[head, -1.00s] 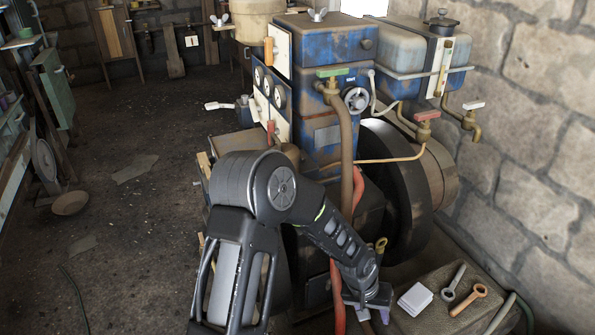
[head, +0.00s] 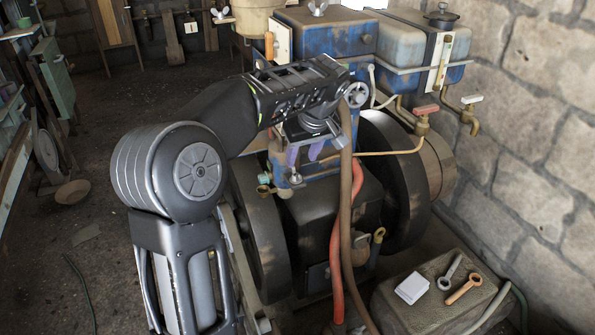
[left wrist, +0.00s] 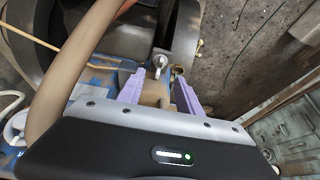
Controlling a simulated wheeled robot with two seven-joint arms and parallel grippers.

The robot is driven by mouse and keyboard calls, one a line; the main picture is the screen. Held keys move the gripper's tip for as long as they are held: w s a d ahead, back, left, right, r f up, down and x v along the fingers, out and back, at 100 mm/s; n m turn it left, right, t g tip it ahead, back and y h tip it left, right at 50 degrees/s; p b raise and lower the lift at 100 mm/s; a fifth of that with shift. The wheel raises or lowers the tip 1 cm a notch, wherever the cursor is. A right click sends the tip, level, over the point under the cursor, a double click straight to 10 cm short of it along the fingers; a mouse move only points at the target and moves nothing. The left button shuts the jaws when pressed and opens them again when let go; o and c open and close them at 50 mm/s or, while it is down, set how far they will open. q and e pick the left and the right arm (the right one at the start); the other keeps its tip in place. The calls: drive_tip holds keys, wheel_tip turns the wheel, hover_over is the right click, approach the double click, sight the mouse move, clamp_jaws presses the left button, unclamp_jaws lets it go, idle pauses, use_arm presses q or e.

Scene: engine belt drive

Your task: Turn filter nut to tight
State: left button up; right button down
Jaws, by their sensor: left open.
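My left gripper (head: 304,158) is open in front of the blue engine body, its two purple fingers pointing down. A small grey fitting (head: 295,178) shows just below the fingertips in the head view. In the left wrist view the open fingers (left wrist: 158,88) straddle a brownish part, and a pale knob-like nut (left wrist: 160,62) shows just beyond them. Whether the fingers touch anything I cannot tell. Wing nuts also show on the beige canister (head: 220,12) and the blue box top (head: 318,8). I cannot tell which is the filter nut. My right gripper is out of view.
A brown hose (head: 346,220) and a red hose (head: 335,250) run down close to the gripper. Dark flywheels (head: 375,190) stand behind. A stone block (head: 420,310) holds a white pad (head: 412,287) and two wrenches (head: 463,291). A stone wall is at right.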

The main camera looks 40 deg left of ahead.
sight(296, 175)
use_arm(q)
drive_tip(key=p+x, duration=0.1)
drive_tip(key=x, duration=0.6)
drive_tip(key=shift+a+f, duration=0.1)
drive_tip(key=shift+f, duration=0.25)
drive_tip(key=shift+c, duration=0.5)
clamp_jaws()
